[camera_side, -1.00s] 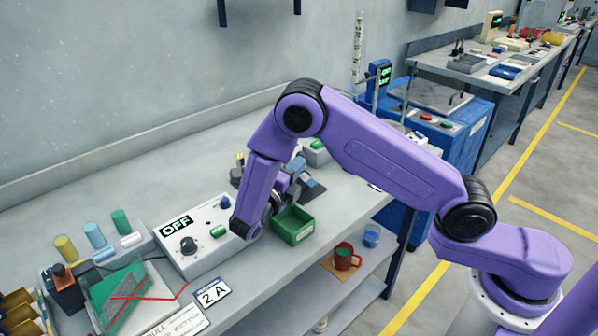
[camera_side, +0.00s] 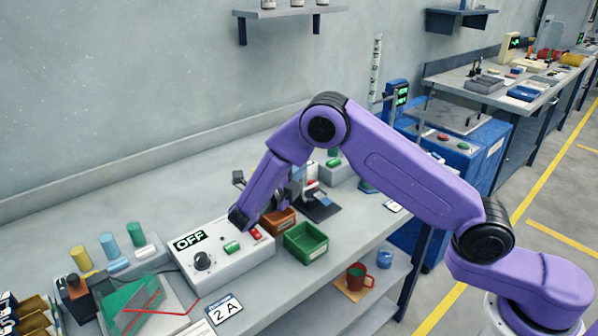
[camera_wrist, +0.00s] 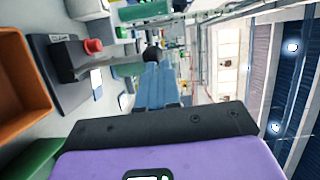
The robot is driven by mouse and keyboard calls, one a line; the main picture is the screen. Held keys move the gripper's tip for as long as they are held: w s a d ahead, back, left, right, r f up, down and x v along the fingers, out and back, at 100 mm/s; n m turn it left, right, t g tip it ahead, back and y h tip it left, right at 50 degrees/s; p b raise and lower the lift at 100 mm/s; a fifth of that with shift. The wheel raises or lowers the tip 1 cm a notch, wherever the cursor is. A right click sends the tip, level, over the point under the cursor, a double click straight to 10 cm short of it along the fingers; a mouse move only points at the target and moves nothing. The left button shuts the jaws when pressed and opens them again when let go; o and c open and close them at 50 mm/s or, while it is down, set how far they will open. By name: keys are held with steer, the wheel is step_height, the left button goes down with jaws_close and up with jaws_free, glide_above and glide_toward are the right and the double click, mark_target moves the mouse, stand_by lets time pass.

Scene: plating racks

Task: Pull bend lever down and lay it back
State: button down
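The bender shows in the side view as a dark base (camera_side: 322,208) with small red and blue parts, behind the green bin and partly hidden by my forearm. I cannot make out its lever there. In the wrist view a black ball knob (camera_wrist: 153,54) sits just past my fingertips, possibly the lever's end. My gripper (camera_wrist: 157,70) has its blue fingers close together, with no clear gap. I cannot tell whether the tips touch the knob. In the side view my fingers are mostly hidden behind my forearm.
A grey control box with an OFF display (camera_side: 188,241) stands left of the bender. An orange bin (camera_side: 277,222) and a green bin (camera_side: 306,242) sit near the bender. The orange bin also shows in the wrist view (camera_wrist: 22,85).

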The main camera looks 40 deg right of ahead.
steer(key=shift+d, duration=0.1)
steer(key=v, duration=1)
steer(key=s+d+r+m+g+y, duration=0.1)
steer(key=s+d+m+y, duration=0.3)
steer(key=s+m, duration=0.5)
steer(key=s+d+r+m+g+y, duration=0.1)
steer(key=s+d+m+g+y, duration=0.1)
steer(key=s+m+y, duration=0.5)
steer(key=s+d+r+m+g+y, duration=0.1)
steer(key=s+d+m+y, duration=0.4)
steer(key=s+m, duration=0.6)
steer(key=s+g+y, duration=0.1)
steer(key=s, duration=0.6)
steer(key=shift+d, duration=0.3)
